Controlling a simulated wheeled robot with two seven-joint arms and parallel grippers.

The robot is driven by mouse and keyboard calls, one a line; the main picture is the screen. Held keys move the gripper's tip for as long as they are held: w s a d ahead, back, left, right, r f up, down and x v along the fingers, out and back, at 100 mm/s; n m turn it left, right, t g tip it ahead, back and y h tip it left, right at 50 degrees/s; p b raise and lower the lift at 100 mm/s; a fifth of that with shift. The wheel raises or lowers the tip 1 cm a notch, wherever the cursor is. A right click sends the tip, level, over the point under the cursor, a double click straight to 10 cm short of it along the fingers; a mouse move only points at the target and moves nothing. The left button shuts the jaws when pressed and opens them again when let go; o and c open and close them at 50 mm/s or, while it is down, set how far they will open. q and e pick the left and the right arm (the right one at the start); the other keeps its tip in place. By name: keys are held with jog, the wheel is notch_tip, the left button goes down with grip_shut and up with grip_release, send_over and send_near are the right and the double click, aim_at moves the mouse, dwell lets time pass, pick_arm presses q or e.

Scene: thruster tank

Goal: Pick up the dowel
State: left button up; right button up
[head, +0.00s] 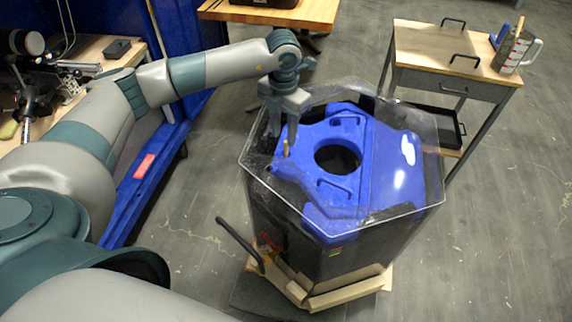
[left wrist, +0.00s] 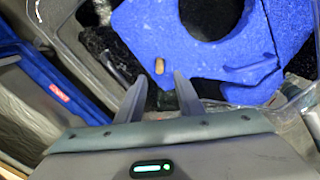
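The dowel (head: 286,148) is a short, light wooden peg. It stands at the left edge of the blue top part of the tank, just below my left gripper (head: 284,136) in the head view. In the left wrist view the dowel (left wrist: 159,66) shows as a small tan peg beyond and between the two fingertips of my left gripper (left wrist: 158,82). The fingers are spread apart with nothing between them. Whether a finger touches the dowel cannot be told. My right gripper is not in view.
The tank has a clear raised rim (head: 262,192) around the blue part (head: 375,165), which has a round dark hole. A wooden-topped cart (head: 440,55) with a measuring jug (head: 519,54) stands at the back right. A workbench (head: 95,50) is at the left. Open floor lies right.

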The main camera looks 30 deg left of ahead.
aim_at(286, 141)
pick_arm(q)
jog(key=shift+w+d+f+p, duration=0.1)
jog(key=shift+w+f+p, duration=0.1)
jog(key=shift+f, duration=0.65)
jog(key=shift+w+f+p, duration=0.1)
jog(key=shift+f+p, duration=0.1)
jog(key=shift+f, duration=0.65)
jog(key=shift+w+d+f+p, duration=0.1)
jog(key=shift+f+p, duration=0.1)
jog(key=shift+f, duration=0.65)
jog(key=shift+a, duration=0.1)
grip_shut()
